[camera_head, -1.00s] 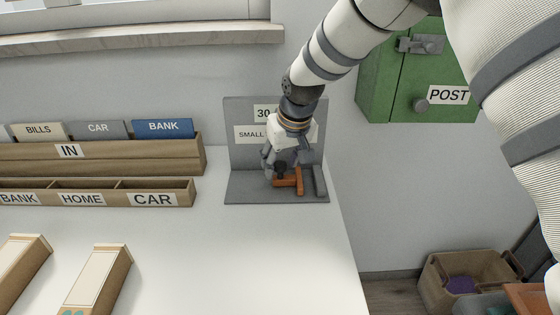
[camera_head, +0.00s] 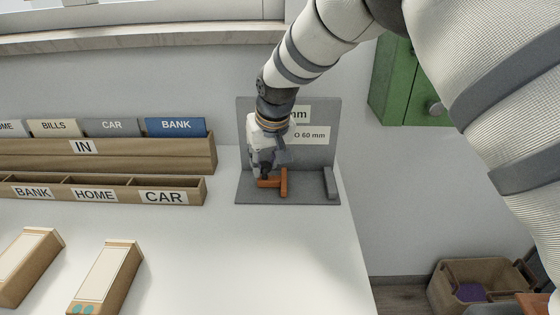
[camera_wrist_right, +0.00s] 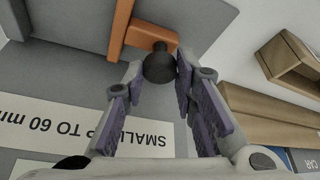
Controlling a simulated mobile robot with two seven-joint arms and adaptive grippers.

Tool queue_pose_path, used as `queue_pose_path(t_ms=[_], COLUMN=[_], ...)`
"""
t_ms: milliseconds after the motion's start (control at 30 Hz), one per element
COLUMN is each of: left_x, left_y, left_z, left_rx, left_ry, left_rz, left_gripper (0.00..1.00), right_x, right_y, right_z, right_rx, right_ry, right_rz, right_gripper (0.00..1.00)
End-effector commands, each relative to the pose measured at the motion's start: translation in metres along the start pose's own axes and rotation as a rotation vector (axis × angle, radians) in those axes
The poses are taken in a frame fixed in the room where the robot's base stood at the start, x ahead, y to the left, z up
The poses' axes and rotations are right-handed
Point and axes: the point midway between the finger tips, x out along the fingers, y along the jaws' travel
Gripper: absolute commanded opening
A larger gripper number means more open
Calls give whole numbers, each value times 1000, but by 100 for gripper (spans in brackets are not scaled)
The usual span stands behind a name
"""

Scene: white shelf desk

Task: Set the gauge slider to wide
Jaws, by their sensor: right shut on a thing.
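The gauge is a grey base with an upright back plate (camera_head: 322,160), standing near the desk's right edge. Its orange slider (camera_head: 283,181) sits left of the grey fixed block (camera_head: 330,183), with a clear gap of bare base between them. In the right wrist view the slider (camera_wrist_right: 121,30) has a round black knob (camera_wrist_right: 160,66) on its side arm. My right gripper (camera_head: 264,173) is shut on the knob, with its fingers (camera_wrist_right: 160,80) on both sides of it. It covers part of the printed signs. My left gripper is not in view.
Left of the gauge stand a wooden IN rack (camera_head: 120,153) with labelled dividers and a lower sorter (camera_head: 90,188). Two wooden blocks (camera_head: 108,275) lie in front. A green box (camera_head: 398,90) hangs at right. The desk before the gauge is clear.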

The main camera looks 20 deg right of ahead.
Motion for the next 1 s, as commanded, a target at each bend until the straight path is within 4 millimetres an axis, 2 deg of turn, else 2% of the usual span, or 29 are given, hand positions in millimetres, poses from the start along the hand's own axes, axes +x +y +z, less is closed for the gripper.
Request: queue_pose_path(t_ms=[233,267,333,667,767,1000], left_x=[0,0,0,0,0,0], left_y=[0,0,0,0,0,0], left_z=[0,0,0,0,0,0], left_rx=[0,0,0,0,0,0], left_ry=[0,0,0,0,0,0], left_rz=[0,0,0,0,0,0], left_gripper=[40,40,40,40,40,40], right_x=[1,1,1,-2,-19,-84], right_y=[-1,-1,-1,-1,-1,-1], right_z=[0,0,0,0,-2,-1], right_rx=[0,0,0,0,1,1], right_ry=[0,0,0,1,4,4], right_rz=[-1,-1,-1,-1,-1,-1], right_gripper=[0,28,44,45,45,45])
